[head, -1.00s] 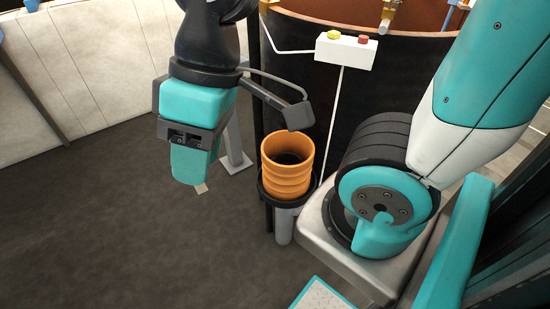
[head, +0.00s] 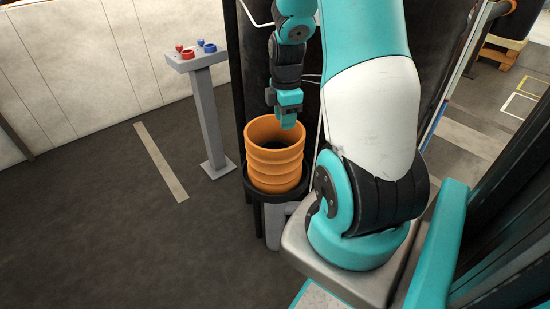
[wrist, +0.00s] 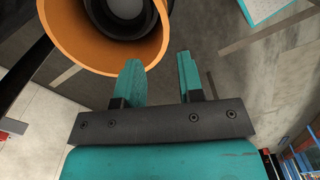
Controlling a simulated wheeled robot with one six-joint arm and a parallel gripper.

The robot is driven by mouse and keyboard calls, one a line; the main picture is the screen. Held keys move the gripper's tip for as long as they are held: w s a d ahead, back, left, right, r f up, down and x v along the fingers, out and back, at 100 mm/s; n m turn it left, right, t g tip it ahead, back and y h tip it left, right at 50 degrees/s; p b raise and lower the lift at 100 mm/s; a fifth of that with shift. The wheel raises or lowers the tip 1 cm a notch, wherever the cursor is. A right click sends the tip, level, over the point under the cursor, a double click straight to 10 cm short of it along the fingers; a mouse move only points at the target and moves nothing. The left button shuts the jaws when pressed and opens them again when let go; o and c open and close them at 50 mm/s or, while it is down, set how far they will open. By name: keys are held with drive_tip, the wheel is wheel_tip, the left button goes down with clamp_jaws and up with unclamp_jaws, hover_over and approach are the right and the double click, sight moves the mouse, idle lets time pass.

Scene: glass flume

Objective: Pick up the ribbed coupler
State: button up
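The ribbed coupler (head: 275,160) is an orange, open-topped ribbed cylinder. It stands upright on a round dark stand (head: 250,185) in the head view. My gripper (head: 288,120) is above the coupler's far right rim, pointing down. In the wrist view my gripper (wrist: 160,75) shows two teal fingers spread apart with nothing between them. The coupler's orange rim (wrist: 105,70) is at the top left there, with its dark inside showing. The left finger overlaps the rim in that view; I cannot tell whether it touches.
A grey pedestal (head: 208,120) with red and blue knobs on top stands left of the coupler. A large dark cylinder rises right behind the coupler. A pale wall (head: 90,60) runs along the back left. The floor at left is clear, with a beige strip (head: 160,160).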

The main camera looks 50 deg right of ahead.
sight(284, 149)
wheel_tip(284, 149, down, 14)
drive_tip(key=b, duration=0.2)
drive_tip(key=shift+a+r, duration=0.15)
drive_tip(key=shift+r, duration=0.1)
drive_tip(key=shift+c, duration=0.2)
drive_tip(key=shift+s, duration=0.1)
clamp_jaws()
idle(1.1)
